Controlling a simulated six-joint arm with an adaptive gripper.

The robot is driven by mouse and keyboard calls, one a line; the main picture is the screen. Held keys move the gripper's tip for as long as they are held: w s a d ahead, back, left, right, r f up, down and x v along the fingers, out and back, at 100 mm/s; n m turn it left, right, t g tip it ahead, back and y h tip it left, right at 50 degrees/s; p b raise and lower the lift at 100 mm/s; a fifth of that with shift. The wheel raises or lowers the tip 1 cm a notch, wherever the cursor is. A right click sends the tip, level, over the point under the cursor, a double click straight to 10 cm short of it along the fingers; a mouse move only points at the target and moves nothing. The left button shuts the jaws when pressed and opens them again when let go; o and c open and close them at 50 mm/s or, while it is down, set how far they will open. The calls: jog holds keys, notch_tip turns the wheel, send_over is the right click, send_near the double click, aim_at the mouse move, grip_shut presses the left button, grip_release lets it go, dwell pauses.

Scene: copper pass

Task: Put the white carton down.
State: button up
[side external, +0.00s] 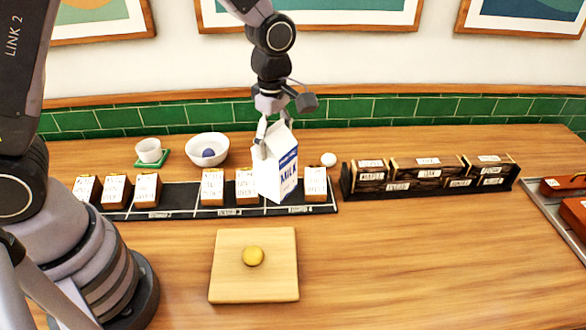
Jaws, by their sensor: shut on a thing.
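The white carton (277,175) has a blue band and the word MILK on its side. My gripper (265,143) is shut on the upper part of the carton. The carton is upright, slightly turned, in front of the black labelled rack (180,211). It hides part of the rack and the space between two small labelled boxes. I cannot tell from this one view whether its base touches anything.
Several labelled boxes (212,187) stand along the rack. Behind are a white bowl (220,143), a white cup (148,150) on a green coaster and a white egg-like object (328,159). Dark blocks (428,172) stand right. Table front right is clear.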

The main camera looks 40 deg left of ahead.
jog(key=w+a+n, duration=0.1)
jog(key=a+n, duration=0.6)
jog(key=a, duration=1)
jog(key=shift+r+n, duration=0.2)
jog(key=shift+n, duration=0.1)
jog(key=w+f, duration=0.1)
jog(key=w, duration=0.2)
jog(key=w+a+f, duration=0.1)
jog(key=w, duration=0.2)
jog(key=w+f, duration=0.2)
jog(key=shift+w+a, duration=0.25)
jog(key=shift+w, duration=0.15)
jog(key=shift+w+a+f, duration=0.1)
jog(key=shift+w+f, duration=0.75)
jog(key=shift+f, duration=0.65)
jog(key=shift+w+a+f, duration=0.15)
jog(key=shift+w+f, duration=0.65)
jog(key=shift+f, duration=0.65)
jog(key=shift+w+a+f, duration=0.1)
jog(key=shift+w+f, duration=0.75)
jog(key=shift+f, duration=0.65)
jog(key=shift+f, duration=0.1)
jog(key=o, duration=1.2)
jog(key=shift+f, duration=0.1)
jog(key=shift+o, duration=0.2)
